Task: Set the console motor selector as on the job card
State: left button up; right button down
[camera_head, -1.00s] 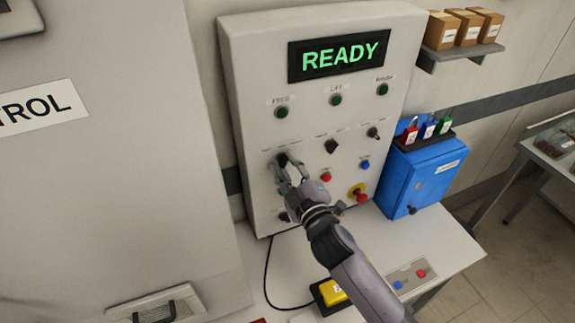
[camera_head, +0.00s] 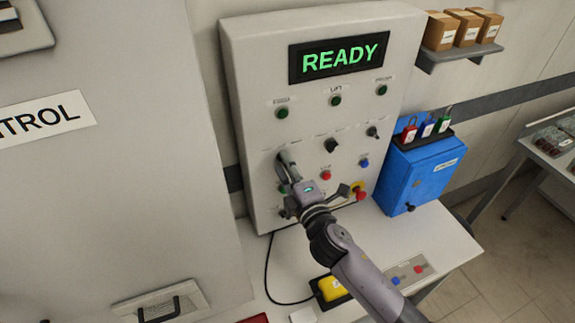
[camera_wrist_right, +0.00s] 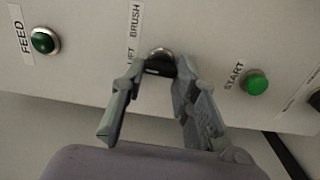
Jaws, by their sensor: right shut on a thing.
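The grey console (camera_head: 245,60) stands upright on the bench, its display (camera_head: 338,57) reading READY. The black motor selector knob (camera_wrist_right: 158,67) shows in the right wrist view beside a label whose readable part ends in BRUSH. My right gripper (camera_head: 284,160) is at the left knob of the selector row and mostly covers it in the head view. In the wrist view, the fingers of my right gripper (camera_wrist_right: 158,85) are on either side of the knob and shut on it. The knob's pointer direction cannot be read. The left gripper and a job card are not in view.
A middle selector (camera_head: 331,146) and a right selector (camera_head: 373,132) sit on the same panel. A green START button (camera_wrist_right: 256,83) is close to the gripper. A red emergency button (camera_head: 360,194) is low on the panel. A blue box (camera_head: 420,178) stands to the right.

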dwell(0.5)
jog(key=c, duration=1.2)
grip_release()
jog(key=shift+c, duration=0.2)
jog(key=shift+s, duration=0.1)
jog(key=v, duration=1.2)
jog(key=shift+a, duration=0.1)
